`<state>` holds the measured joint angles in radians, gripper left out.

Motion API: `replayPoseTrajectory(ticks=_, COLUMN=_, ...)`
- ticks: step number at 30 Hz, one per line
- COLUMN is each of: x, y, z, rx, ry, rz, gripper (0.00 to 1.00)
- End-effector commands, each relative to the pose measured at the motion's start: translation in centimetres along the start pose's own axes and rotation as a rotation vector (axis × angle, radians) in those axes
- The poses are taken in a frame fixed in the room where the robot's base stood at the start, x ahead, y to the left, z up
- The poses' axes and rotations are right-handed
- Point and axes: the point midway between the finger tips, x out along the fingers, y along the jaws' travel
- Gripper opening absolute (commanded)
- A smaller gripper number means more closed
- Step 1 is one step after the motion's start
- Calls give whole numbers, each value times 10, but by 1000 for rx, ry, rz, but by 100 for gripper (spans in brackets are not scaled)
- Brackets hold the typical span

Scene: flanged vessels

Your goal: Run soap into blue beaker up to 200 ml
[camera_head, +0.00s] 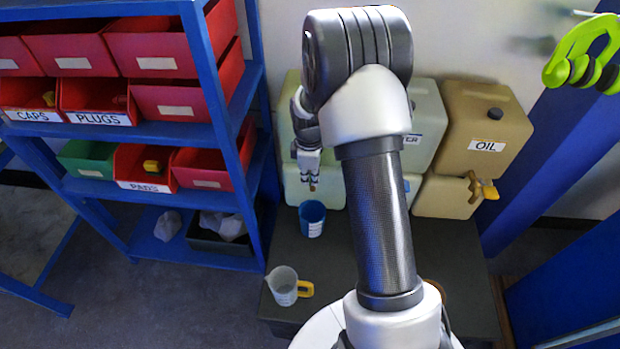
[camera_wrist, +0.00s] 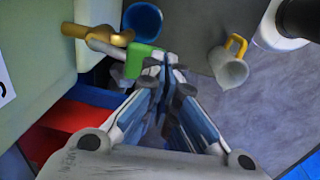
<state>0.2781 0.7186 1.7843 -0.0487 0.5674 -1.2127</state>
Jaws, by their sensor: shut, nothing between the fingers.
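The blue beaker (camera_head: 312,219) stands upright on the dark bench, in front of the pale green container (camera_head: 291,120) on the left. In the wrist view the blue beaker (camera_wrist: 142,22) is beside the spout end of a brass tap (camera_wrist: 95,38). That tap has a green handle (camera_wrist: 138,60). My gripper (camera_head: 309,177) is shut and empty above the beaker. In the wrist view my gripper's fingertips (camera_wrist: 168,62) are right beside the green handle; I cannot tell if they touch. The beaker's inside is dark, and no liquid level or stream can be made out. The container's label is unreadable.
A clear jug (camera_head: 284,287) with a yellow handle stands at the bench's front left. The oil container (camera_head: 484,130) with a yellow-handled tap (camera_head: 487,189) is to the right. A blue shelf (camera_head: 228,134) with red bins stands left. My arm hides the middle containers partly.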

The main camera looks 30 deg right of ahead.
Motion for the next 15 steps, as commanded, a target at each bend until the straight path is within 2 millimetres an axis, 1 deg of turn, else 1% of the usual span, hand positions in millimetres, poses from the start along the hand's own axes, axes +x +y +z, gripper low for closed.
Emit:
replayPoseTrajectory(ticks=1, x=10, y=-2, z=0, rx=-4, ry=-1, rz=35, gripper=0)
replayPoseTrajectory(ticks=7, x=25, y=-9, z=0, rx=-4, ry=1, rz=150, gripper=0)
replayPoseTrajectory(ticks=10, x=37, y=-14, z=0, rx=-3, ry=2, rz=156, gripper=0)
replayPoseTrajectory(ticks=15, x=44, y=-15, z=-1, rx=-1, ry=4, rz=159, gripper=0)
